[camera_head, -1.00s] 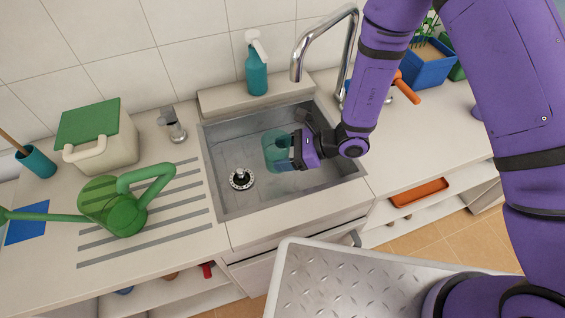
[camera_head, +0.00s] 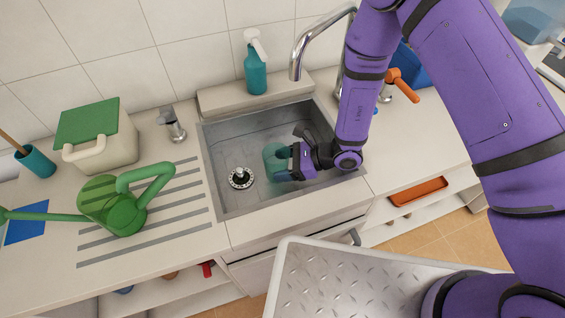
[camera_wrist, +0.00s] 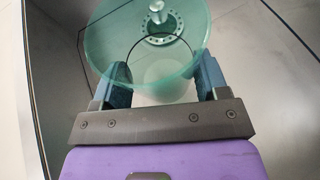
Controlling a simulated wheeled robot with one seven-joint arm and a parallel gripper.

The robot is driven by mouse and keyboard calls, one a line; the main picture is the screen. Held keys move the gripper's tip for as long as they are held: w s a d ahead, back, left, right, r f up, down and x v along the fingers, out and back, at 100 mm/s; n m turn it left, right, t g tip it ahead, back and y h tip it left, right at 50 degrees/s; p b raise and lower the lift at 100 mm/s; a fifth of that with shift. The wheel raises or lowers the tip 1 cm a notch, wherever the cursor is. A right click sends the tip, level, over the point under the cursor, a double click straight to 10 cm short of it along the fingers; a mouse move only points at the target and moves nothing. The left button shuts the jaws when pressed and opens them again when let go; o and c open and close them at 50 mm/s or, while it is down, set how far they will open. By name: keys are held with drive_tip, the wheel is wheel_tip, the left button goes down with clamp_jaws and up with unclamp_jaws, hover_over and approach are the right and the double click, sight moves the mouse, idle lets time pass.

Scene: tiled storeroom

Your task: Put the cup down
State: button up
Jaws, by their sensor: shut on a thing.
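The cup is clear teal (camera_head: 273,158) and is in the right half of the metal sink (camera_head: 225,134) in the head view. My gripper (camera_head: 288,174) is at its right side, with its fingers on the cup. In the wrist view the cup (camera_wrist: 110,45) lies between the two blue finger pads of my gripper (camera_wrist: 163,85), its round rim facing the camera. The gripper is shut on the cup. I cannot tell whether the cup's base touches the sink floor.
The drain plug (camera_head: 240,176) stands left of the cup. The tap (camera_head: 305,45) arches over the back right of the sink. A spray bottle (camera_head: 256,70) stands on the back ledge. A green watering can (camera_head: 120,210) is on the ribbed drainboard at left.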

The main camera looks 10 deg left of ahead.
drive_tip(key=shift+f, duration=0.4)
drive_tip(key=o, duration=1)
drive_tip(key=shift+c, duration=0.2)
drive_tip(key=shift+r, duration=0.1)
drive_tip(key=shift+r, duration=0.25)
drive_tip(key=v, duration=0.7)
drive_tip(key=shift+d+r, duration=0.2)
drive_tip(key=shift+r, duration=0.1)
